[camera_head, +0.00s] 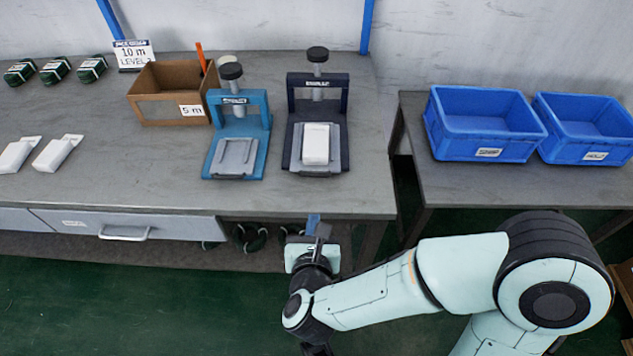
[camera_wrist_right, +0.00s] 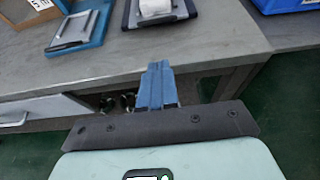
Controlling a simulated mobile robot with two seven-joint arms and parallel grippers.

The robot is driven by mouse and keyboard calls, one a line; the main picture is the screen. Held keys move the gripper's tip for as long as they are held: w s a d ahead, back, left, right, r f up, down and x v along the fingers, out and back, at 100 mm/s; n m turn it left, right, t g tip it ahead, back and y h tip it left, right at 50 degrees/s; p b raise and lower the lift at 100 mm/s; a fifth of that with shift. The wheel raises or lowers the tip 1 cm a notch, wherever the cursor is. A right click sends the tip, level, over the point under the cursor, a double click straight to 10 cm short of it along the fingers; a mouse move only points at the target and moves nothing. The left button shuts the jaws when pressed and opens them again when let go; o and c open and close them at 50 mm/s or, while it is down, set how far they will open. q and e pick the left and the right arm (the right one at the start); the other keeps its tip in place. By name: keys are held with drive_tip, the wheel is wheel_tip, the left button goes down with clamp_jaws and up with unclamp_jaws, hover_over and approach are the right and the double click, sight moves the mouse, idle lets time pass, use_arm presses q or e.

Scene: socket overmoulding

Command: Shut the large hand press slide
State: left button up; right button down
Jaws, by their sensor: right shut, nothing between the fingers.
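The large hand press (camera_head: 318,92) is the dark navy one, with a black knob on top, near the right end of the workbench. Its slide (camera_head: 318,172) is pulled out toward the front and carries a white block (camera_head: 316,145). The slide's front also shows at the top of the right wrist view (camera_wrist_right: 160,18), with the white block (camera_wrist_right: 155,7) on it. My right gripper (camera_head: 313,222) is shut and empty, in front of the bench edge and apart from the press. Its blue fingers (camera_wrist_right: 157,85) touch each other. My left gripper is not in view.
A smaller blue press (camera_head: 240,125) stands just left, with a cardboard box (camera_head: 165,95) behind it. White packets (camera_head: 57,153) and green coils (camera_head: 56,69) lie further left. Blue crates (camera_head: 485,125) stand on the right table. The bench front before the large press is clear.

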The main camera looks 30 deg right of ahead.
sight(316, 211)
drive_tip(key=p+x, duration=0.2)
drive_tip(key=x, duration=0.7)
drive_tip(key=shift+s+f, duration=0.1)
drive_tip(key=shift+f, duration=0.05)
drive_tip(key=shift+w+d+r+p, duration=0.15)
drive_tip(key=shift+w+d+p, duration=0.15)
drive_tip(key=shift+w, duration=0.25)
drive_tip(key=shift+w+d+r+p, duration=0.15)
drive_tip(key=shift+w+d, duration=0.2)
drive_tip(key=shift+w, duration=0.2)
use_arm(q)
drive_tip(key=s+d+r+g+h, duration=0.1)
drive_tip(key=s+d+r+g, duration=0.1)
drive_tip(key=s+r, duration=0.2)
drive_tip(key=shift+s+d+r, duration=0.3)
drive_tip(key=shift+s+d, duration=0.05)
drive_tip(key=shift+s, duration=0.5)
use_arm(e)
drive_tip(key=shift+w+d+r, duration=0.1)
drive_tip(key=shift+w+d, duration=0.25)
drive_tip(key=shift+w, duration=0.3)
